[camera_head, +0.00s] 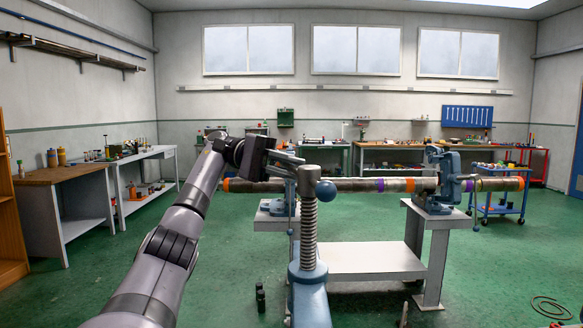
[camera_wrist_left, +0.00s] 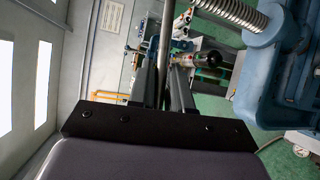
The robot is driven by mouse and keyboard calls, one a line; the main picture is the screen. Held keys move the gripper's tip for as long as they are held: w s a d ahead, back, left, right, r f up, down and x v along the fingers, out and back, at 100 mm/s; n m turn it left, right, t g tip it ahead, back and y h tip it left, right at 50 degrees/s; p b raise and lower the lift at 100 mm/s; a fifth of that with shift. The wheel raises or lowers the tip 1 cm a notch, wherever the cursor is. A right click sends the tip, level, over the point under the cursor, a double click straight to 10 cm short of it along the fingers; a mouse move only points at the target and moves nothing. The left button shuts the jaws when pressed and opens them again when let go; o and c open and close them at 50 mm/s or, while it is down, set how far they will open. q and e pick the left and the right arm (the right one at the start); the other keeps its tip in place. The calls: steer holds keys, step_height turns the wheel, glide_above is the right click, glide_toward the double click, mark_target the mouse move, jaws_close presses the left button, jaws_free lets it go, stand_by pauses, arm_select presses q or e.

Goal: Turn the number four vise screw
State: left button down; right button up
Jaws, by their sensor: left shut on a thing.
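A blue vise (camera_head: 308,290) stands close in the foreground, with a tall upright threaded screw (camera_head: 309,230). A blue ball (camera_head: 325,192) sits near the screw's top. No number is readable on it. My left gripper (camera_head: 288,158) is just left of and above the screw top. In the left wrist view its fingers (camera_wrist_left: 165,75) are shut on a thin grey handle bar (camera_wrist_left: 165,40). The same view shows the screw (camera_wrist_left: 235,13) and blue vise body (camera_wrist_left: 265,80) at the right. The far end of the bar is out of that view. My right gripper is not in view.
A long pipe (camera_head: 350,185) with coloured bands runs behind the screw. Another blue vise (camera_head: 440,185) holds it on a grey stand (camera_head: 436,250). A blue cart (camera_head: 497,205) stands right, a workbench (camera_head: 60,180) left. The green floor at right is mostly clear.

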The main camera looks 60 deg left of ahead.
arm_select(q)
steer(key=shift+s+r, duration=0.1)
steer(key=shift+r, duration=0.3)
steer(key=c, duration=1.2)
jaws_free()
steer(key=shift+d, duration=0.1)
steer(key=shift+o, duration=0.2)
steer(key=shift+f, duration=0.1)
steer(key=shift+f, duration=0.1)
